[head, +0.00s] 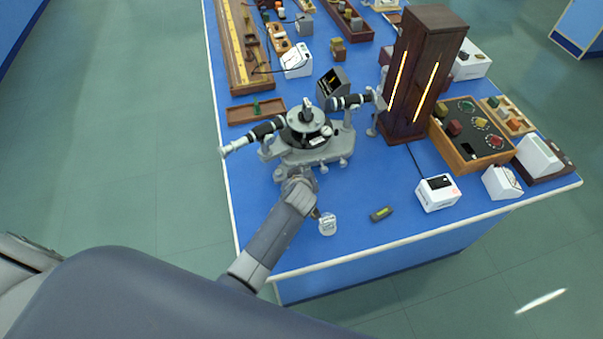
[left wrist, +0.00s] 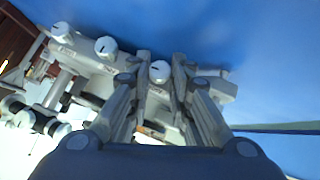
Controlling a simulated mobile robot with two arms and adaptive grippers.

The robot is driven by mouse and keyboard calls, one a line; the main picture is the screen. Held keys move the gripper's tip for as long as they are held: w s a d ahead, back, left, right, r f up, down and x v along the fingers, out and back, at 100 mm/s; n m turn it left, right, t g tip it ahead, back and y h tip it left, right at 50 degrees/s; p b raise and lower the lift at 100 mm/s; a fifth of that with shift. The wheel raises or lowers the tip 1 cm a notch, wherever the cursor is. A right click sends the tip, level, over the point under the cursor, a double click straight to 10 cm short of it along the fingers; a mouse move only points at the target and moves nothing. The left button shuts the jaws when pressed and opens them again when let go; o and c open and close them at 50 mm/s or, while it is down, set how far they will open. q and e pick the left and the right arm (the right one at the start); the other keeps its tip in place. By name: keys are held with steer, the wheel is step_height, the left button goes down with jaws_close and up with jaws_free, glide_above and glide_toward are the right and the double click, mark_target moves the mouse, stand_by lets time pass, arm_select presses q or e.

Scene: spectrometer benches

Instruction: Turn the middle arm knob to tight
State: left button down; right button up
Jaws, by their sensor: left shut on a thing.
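My left gripper (left wrist: 160,62) is shut on a third arm knob (left wrist: 159,72), the rightmost of these, with a finger on each side. Its dark index mark shows; the small lettering is unreadable. In the head view my left gripper (head: 298,182) is at the instrument's near side, and the held knob is hidden.
A dark wooden lamp housing (head: 434,40) with two bright slits stands right of the instrument. A small clear round item (head: 327,224) and a dark level (head: 381,213) lie near the front edge. White boxes (head: 438,194) and a wooden tray (head: 439,139) are at the right.

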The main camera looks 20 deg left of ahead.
arm_select(q)
steer(key=shift+d+m+y, duration=0.1)
steer(key=shift+m+y, duration=0.2)
stand_by(0.4)
steer(key=c, duration=1.7)
jaws_free()
steer(key=shift+w, duration=0.1)
